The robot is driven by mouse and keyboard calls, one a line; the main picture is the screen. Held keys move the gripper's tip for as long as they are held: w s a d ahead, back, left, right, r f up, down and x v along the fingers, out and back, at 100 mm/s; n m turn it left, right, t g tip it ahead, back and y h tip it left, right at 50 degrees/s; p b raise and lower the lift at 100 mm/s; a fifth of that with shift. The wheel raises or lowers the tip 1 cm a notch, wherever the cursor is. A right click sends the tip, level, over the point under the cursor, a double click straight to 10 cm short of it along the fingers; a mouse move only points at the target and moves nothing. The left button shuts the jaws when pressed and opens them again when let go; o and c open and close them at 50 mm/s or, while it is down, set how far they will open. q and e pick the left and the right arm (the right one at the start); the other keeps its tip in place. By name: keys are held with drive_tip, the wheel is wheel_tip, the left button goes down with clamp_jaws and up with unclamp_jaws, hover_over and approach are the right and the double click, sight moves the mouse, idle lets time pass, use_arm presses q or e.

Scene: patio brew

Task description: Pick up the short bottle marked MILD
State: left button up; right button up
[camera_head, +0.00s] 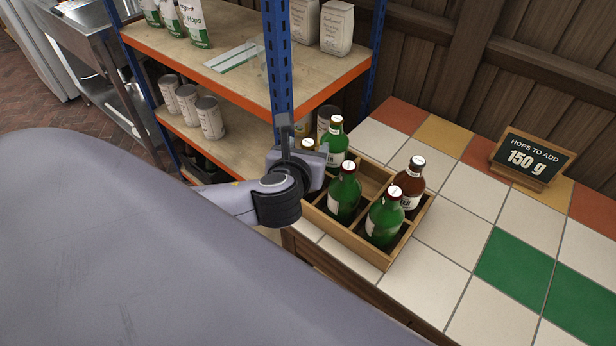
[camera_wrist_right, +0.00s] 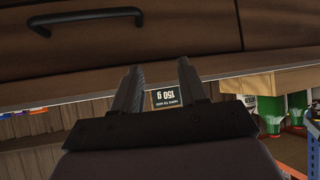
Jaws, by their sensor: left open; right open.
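A wooden crate (camera_head: 357,247) with dividers stands on the tiled counter in the head view. It holds several bottles: a green one at the back (camera_head: 335,143), a green one in the middle (camera_head: 344,196), a green one in front (camera_head: 383,220) and a brown one at right (camera_head: 411,184). Another capped bottle is mostly hidden behind my left gripper. I cannot read MILD on any label. My left gripper (camera_head: 288,141) is open at the crate's left side, holding nothing. My right gripper (camera_wrist_right: 158,83) is open and empty in the right wrist view, near the counter edge.
A sign reading 150 g (camera_head: 534,159) stands at the right on the counter (camera_head: 497,259). Shelving with a blue post (camera_head: 277,60) stands behind my left gripper, with cans (camera_head: 209,117) and bags (camera_head: 337,28). A drawer handle (camera_wrist_right: 85,18) shows in the wrist view.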

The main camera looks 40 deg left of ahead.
sight(308, 143)
use_arm(q)
drive_tip(key=shift+r+x, duration=0.2)
drive_tip(key=shift+x, duration=2.15)
drive_tip(key=shift+a, duration=0.1)
clamp_jaws()
